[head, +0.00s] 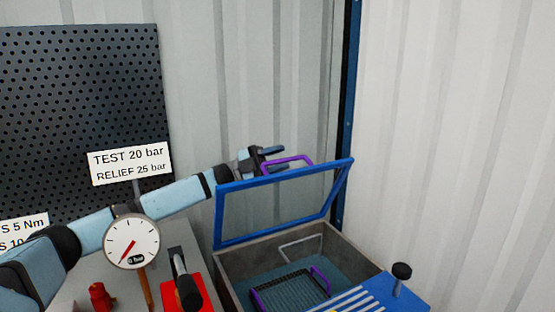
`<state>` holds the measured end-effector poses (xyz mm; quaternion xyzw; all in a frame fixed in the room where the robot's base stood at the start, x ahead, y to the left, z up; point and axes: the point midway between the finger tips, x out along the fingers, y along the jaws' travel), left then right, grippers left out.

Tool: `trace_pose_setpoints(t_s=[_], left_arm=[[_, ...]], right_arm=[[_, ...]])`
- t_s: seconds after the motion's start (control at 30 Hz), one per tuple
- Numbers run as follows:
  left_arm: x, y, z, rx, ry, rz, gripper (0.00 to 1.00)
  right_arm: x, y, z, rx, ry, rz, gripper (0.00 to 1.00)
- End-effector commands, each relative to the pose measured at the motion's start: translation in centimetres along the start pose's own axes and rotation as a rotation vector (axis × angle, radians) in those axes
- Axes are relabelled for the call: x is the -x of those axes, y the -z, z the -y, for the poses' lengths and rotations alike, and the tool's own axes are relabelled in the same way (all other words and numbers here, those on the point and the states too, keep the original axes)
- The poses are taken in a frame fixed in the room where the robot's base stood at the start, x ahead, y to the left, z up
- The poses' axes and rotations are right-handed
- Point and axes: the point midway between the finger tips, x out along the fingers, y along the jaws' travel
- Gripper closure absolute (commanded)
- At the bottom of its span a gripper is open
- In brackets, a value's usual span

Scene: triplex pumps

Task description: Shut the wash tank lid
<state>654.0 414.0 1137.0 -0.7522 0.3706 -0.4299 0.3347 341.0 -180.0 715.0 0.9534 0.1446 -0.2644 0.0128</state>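The wash tank (340,248) is a grey open box at the lower right. Its lid (283,179) is a blue frame with a see-through pane, raised and tilted up at the back of the tank. A purple handle (298,158) arches above the lid's top edge. My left arm reaches in from the left, and my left gripper (280,156) is at the left end of this handle, behind the lid's top edge. Its dark fingers look apart; I cannot tell whether they touch the handle. My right gripper is not in view.
A dark basket (284,290) with purple handles lies inside the tank. A blue, white-striped piece (350,302) and a black knob (401,270) are at the front right. A pressure gauge (132,241) stands left, below a perforated board (75,100).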

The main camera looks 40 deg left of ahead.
Motion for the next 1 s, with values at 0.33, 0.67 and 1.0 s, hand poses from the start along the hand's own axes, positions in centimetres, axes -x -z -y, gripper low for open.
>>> trace_pose_setpoints(t_s=[0.33, 0.67, 1.0], left_arm=[[0.2, 0.0, 0.0, 0.000, 0.001, 0.001, 0.62], [6.0, -0.1, -0.1, 0.001, -0.001, 0.006, 0.62], [12.5, -0.1, -0.1, 0.001, -0.001, 0.003, 0.62]], right_arm=[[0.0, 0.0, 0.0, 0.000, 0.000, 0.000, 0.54], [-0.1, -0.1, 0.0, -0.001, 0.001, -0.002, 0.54], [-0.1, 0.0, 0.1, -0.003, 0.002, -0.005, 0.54]])
